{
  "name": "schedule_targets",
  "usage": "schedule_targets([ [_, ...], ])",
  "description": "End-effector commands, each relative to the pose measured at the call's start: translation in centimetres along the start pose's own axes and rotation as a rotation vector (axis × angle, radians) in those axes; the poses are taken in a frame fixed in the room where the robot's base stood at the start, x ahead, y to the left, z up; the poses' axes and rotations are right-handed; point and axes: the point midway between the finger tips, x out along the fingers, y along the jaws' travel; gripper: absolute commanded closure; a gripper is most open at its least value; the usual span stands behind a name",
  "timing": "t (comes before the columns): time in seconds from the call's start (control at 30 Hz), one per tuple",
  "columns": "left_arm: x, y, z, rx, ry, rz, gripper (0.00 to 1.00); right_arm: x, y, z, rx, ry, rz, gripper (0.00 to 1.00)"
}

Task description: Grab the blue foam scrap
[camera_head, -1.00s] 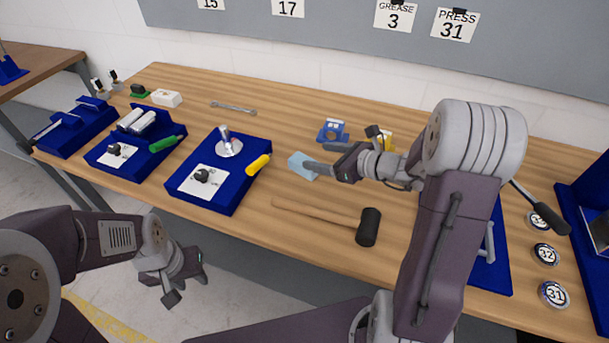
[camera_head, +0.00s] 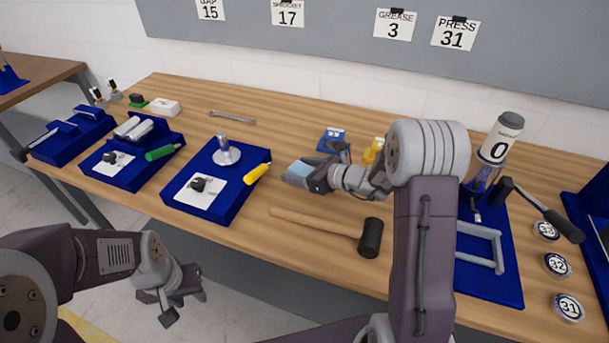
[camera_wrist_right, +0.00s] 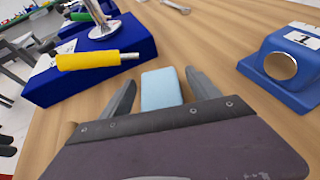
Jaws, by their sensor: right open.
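The blue foam scrap (camera_head: 294,172) is a small light blue block lying on the wooden table. In the right wrist view the foam scrap (camera_wrist_right: 160,88) sits between the two fingers of my right gripper (camera_wrist_right: 160,80). One finger is on each side, with a gap to the block, so the gripper is open around it. In the head view my right gripper (camera_head: 302,176) partly covers the scrap. My left gripper (camera_head: 186,304) hangs empty in front of the table edge, its fingers apart.
A blue tray with a yellow-handled tool (camera_head: 257,174) stands left of the scrap. A mallet (camera_head: 330,230) lies in front of it. A small blue stand (camera_head: 332,138) and a yellow item (camera_head: 374,150) are behind it. A press (camera_head: 495,165) stands on the right.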

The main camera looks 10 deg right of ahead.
Motion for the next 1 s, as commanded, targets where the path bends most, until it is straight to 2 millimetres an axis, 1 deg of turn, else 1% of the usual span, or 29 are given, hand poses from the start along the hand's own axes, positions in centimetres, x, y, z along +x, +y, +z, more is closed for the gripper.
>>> schedule_targets([
  [0.03,0.0,0.0,0.0,0.000,0.000,0.000,0.64,0.6,0.1,0.0,0.000,0.001,0.002,0.29],
  [0.1,0.0,0.0,0.0,0.000,0.000,0.000,0.64,0.9,0.0,0.0,0.001,0.000,0.000,0.29],
  [0.27,0.0,0.0,0.0,0.000,0.000,0.000,0.64,0.9,0.0,0.0,0.001,0.000,-0.001,0.29],
  [0.3,0.0,0.0,0.0,0.000,0.000,0.000,0.64,0.9,0.0,0.0,0.001,0.000,-0.001,0.32],
  [0.37,0.0,0.0,0.0,0.000,0.000,0.000,0.64,0.9,0.0,0.0,0.001,0.000,-0.001,0.49],
  [0.4,0.0,0.0,0.0,0.000,0.000,0.000,0.64,0.9,0.0,0.0,0.001,0.000,-0.001,0.60],
  [0.47,0.0,0.0,0.0,0.000,0.000,0.000,0.64,0.9,0.0,0.0,0.001,0.000,-0.001,0.76],
  [0.5,0.0,0.0,0.0,0.000,0.000,0.000,0.64,0.9,0.0,0.0,0.001,0.000,-0.001,0.88],
  [0.53,0.0,0.0,0.0,0.000,0.000,0.000,0.64,0.9,0.0,0.0,0.001,0.000,-0.001,0.93],
  [0.73,0.0,0.0,0.0,0.000,0.000,0.000,0.64,0.9,0.0,0.0,0.001,0.000,0.000,0.93],
  [0.83,-0.1,0.0,0.0,0.000,0.000,0.000,0.64,0.7,0.0,0.4,0.000,0.000,0.000,0.93],
  [0.97,-0.4,0.0,-0.1,0.000,0.000,0.000,0.64,0.2,0.0,1.8,-0.002,-0.002,-0.001,0.93],
  [1.0,-0.5,0.0,-0.1,0.000,0.000,0.000,0.64,-0.1,0.0,2.4,-0.003,-0.003,-0.002,0.93],
])
